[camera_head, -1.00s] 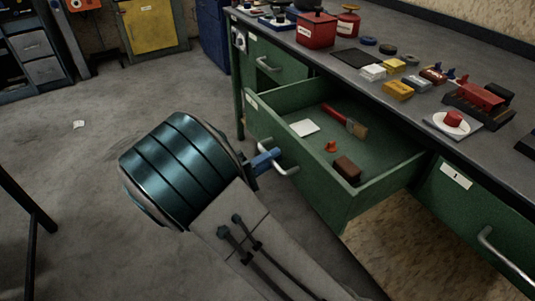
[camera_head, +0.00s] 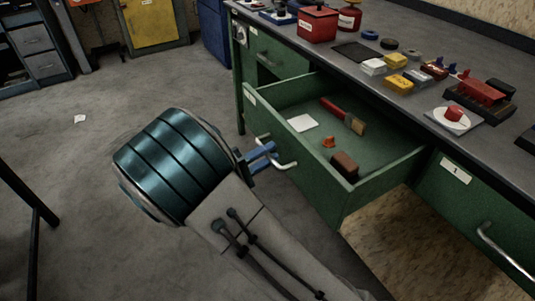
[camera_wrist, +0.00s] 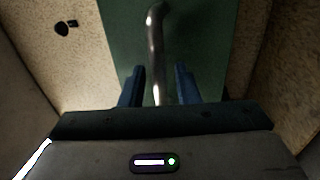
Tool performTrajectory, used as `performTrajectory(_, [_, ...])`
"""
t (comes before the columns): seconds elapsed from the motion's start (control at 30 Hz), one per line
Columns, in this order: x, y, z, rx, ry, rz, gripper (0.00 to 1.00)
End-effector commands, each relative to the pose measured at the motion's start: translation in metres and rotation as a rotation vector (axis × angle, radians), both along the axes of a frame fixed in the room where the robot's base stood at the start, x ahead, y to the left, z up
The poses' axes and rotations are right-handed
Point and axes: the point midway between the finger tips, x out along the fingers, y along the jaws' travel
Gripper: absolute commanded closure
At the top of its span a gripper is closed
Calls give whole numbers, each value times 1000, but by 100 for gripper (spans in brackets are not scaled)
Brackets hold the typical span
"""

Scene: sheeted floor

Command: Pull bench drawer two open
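A green bench drawer (camera_head: 318,182) stands pulled well out from the bench. Its front label is too oblique to read. Inside lie a brush (camera_head: 343,115), a white card (camera_head: 301,123), a small orange piece (camera_head: 328,141) and a brown block (camera_head: 345,163). My gripper (camera_head: 266,156) is at the drawer's bar handle (camera_head: 288,165). Its two blue fingers are apart. In the wrist view the metal handle (camera_wrist: 156,45) runs between the open fingers (camera_wrist: 159,88), with a gap visible on each side.
A closed drawer labelled 1 (camera_head: 478,213) is at the right and another drawer (camera_head: 271,62) at the back left. The bench top (camera_head: 435,103) carries a red box (camera_head: 318,24) and several small items.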

Motion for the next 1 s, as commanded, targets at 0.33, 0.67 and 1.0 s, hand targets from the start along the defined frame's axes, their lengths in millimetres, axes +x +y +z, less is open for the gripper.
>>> performTrajectory(0.33, [-33,59,-12,0,1,4,71])
performTrajectory(0.67, [-60,107,-24,0,1,-2,71])
performTrajectory(1.0, [-64,114,-27,0,2,-3,71])
